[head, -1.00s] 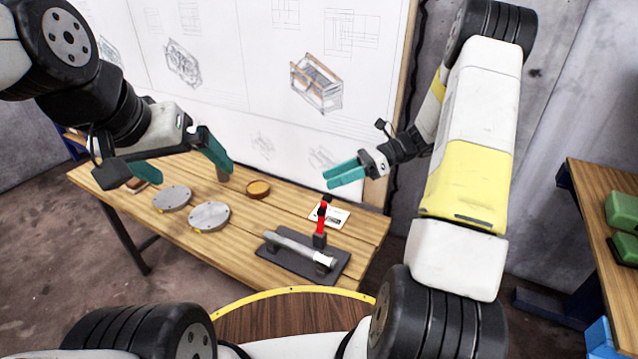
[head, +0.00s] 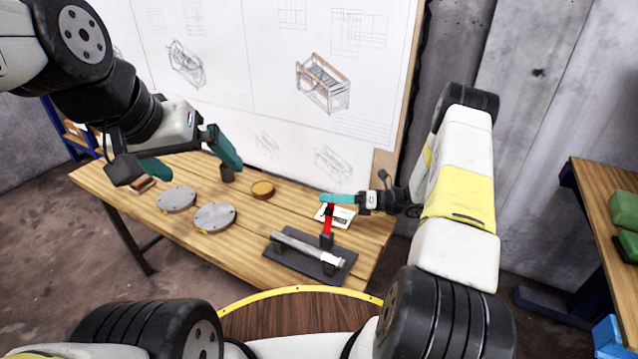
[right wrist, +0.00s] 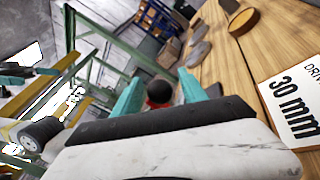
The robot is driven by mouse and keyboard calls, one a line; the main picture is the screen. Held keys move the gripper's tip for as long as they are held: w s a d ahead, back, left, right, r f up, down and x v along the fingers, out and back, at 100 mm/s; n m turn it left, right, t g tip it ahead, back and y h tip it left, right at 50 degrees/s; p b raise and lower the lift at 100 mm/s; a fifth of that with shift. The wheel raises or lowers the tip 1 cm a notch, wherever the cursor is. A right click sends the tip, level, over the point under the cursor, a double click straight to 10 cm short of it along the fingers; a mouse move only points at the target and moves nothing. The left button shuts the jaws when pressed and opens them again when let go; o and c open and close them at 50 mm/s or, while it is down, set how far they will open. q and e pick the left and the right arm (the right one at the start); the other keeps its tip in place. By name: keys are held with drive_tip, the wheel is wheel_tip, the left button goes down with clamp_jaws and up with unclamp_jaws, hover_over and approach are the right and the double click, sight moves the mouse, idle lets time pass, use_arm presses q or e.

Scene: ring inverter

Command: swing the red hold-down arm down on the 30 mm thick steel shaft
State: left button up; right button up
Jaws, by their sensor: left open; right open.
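The red hold-down arm (head: 327,222) stands upright on its dark fixture plate (head: 338,275). The grey steel shaft (head: 300,245) lies across supports on that plate, with a lighter right end. My right gripper (head: 326,199) is at the top of the red arm in the head view. In the right wrist view the arm's black knob (right wrist: 159,91), with red below it, lies between the two open teal fingers. Contact cannot be told. My left gripper (head: 190,155) is open and empty, above the left part of the table.
A white card (head: 343,217) lies behind the fixture and reads "30 mm" in the right wrist view (right wrist: 292,107). Two grey discs (head: 214,217), a round orange-brown piece (head: 262,189) and a dark cup (head: 227,174) stand on the wooden table. A drawing board rises behind.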

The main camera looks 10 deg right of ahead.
drive_tip(key=shift+w+a, duration=0.1)
drive_tip(key=shift+a, duration=0.65)
drive_tip(key=c, duration=1)
clamp_jaws()
drive_tip(key=shift+d+f, duration=0.1)
drive_tip(key=shift+f, duration=0.1)
